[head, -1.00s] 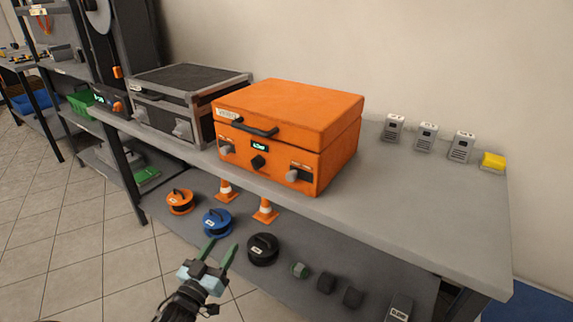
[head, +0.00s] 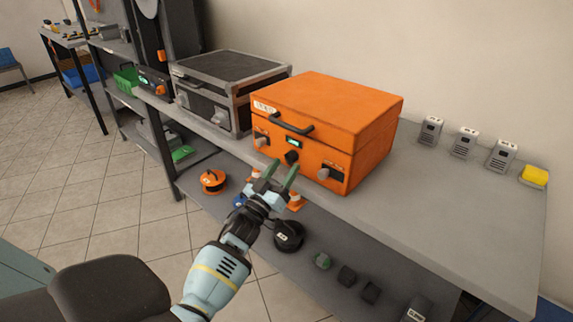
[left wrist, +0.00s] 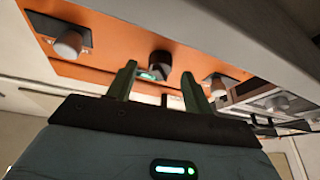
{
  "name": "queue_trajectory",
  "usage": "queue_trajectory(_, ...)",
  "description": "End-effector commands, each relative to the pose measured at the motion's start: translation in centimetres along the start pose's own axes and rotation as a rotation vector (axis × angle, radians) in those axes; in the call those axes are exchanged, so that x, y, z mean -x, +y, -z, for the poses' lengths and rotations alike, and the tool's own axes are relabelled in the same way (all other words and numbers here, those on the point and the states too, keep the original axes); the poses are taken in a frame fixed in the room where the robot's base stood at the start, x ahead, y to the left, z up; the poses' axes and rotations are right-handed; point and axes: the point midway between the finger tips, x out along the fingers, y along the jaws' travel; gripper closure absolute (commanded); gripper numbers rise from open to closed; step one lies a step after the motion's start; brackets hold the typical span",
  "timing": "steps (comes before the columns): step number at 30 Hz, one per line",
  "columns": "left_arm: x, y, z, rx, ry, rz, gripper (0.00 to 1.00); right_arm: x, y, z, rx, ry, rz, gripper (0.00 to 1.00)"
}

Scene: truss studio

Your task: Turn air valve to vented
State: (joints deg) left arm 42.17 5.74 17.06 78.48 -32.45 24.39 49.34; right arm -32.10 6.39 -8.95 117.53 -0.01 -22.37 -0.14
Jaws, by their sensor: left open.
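An orange case (head: 327,108) sits closed on the grey bench, with a black handle and a small lit display (head: 293,142). Its front bears a grey knob on the left (head: 261,140), a black knob (head: 292,157) in the middle and a grey knob on the right (head: 323,174). I cannot read which is the air valve. My left gripper (head: 286,165) is open and empty, its green fingers in front of the case, just below the black knob. In the left wrist view the black knob (left wrist: 160,62) shows between the fingers, apart from them. My right gripper is not in view.
A grey and black case (head: 222,85) stands left of the orange one. Small grey boxes (head: 464,142) and a yellow block (head: 534,175) line the back right. The bench's front edge (head: 392,216) runs beside my arm. Reels and cones sit on the lower shelf (head: 330,255).

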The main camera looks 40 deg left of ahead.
Motion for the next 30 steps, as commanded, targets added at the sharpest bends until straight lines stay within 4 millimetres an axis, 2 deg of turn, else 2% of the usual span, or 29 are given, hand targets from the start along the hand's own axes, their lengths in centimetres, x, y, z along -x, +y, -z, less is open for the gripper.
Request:
queue_trajectory(6, -1.7, 0.0, 0.0, -0.001, -0.001, 0.001, 0.49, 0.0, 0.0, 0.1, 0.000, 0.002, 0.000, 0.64)
queue_trajectory(16, -1.9, 0.0, 0.0, -0.001, -0.001, 0.001, 0.50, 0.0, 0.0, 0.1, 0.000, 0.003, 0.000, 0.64)
queue_trajectory(26, -1.9, 0.0, 0.0, 0.000, -0.001, 0.001, 0.93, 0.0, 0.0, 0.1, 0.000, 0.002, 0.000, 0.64)
queue_trajectory(30, -1.9, -0.1, 0.0, -0.005, -0.001, -0.001, 0.93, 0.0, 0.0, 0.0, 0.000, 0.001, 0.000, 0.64)
